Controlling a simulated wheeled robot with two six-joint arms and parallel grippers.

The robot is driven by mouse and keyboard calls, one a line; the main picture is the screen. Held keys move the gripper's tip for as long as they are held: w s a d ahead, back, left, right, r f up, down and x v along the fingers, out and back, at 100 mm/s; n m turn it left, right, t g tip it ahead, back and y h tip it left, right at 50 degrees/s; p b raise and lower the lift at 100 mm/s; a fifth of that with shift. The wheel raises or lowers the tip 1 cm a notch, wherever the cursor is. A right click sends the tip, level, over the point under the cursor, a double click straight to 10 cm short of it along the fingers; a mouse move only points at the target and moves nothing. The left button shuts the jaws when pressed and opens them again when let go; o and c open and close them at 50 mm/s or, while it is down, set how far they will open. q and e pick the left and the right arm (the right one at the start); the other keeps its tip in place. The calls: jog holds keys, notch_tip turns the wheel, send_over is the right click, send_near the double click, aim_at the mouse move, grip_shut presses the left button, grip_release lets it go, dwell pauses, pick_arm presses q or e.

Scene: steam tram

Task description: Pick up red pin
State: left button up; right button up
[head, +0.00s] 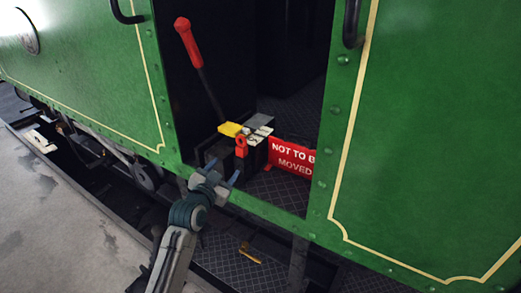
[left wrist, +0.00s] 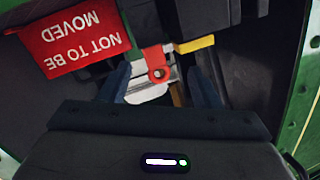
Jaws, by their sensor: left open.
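The red pin (head: 241,147) has a ring-shaped end and sits at the front of a dark lever box in the tram's doorway. In the left wrist view the red pin (left wrist: 156,66) lies ahead, between my two fingers in the picture. My left gripper (head: 221,178) is open and empty, in front of and below the pin, apart from it in the head view. The left gripper's fingers (left wrist: 160,85) also show in the left wrist view, spread apart. My right gripper is not in view.
A red "NOT TO BE MOVED" sign (head: 291,157) stands right of the box. A yellow piece (head: 231,129) sits on the box, and a red-handled lever (head: 187,42) rises behind. Green tram panels (head: 430,130) frame the doorway. A yellow object (head: 250,254) lies on the step below.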

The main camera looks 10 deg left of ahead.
pick_arm(q)
send_near(240, 147)
jog(key=r, duration=0.1)
jog(key=shift+t+h, duration=0.3)
jog(key=shift+t, duration=0.1)
jog(key=w+p, duration=0.1)
jog(key=w, duration=0.2)
jog(key=w+p, duration=0.1)
jog(key=w, duration=0.2)
jog(key=w+d+p, duration=0.1)
jog(key=w, duration=0.3)
jog(key=shift+d, duration=0.1)
jog(key=shift+w+f, duration=0.1)
jog(key=shift+w, duration=0.2)
jog(key=c, duration=1)
jog(key=shift+c, duration=0.4)
